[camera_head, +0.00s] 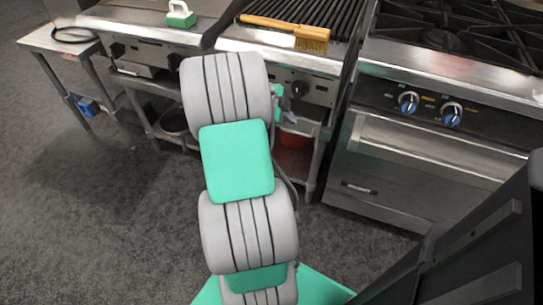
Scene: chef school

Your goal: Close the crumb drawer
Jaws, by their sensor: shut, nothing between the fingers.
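A steel drawer front (138,68), which looks like the crumb drawer, sits below the griddle's control panel at the upper left. It seems to stand out a little from the panel, but I cannot tell how far. My arm rises through the middle of the view and hides part of the cooking line's front. My gripper (290,115) shows only in part beside the arm's far end, in front of the grill's lower front. It is shut and empty, to the right of the drawer and apart from it.
A charbroiler grate (318,14) carries a wooden-handled brush (285,28). A green-and-white scraper (181,14) lies on the griddle. A range with an oven door (385,170) stands at the right. A low steel table (60,42) stands at the left. The dark floor at left is clear.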

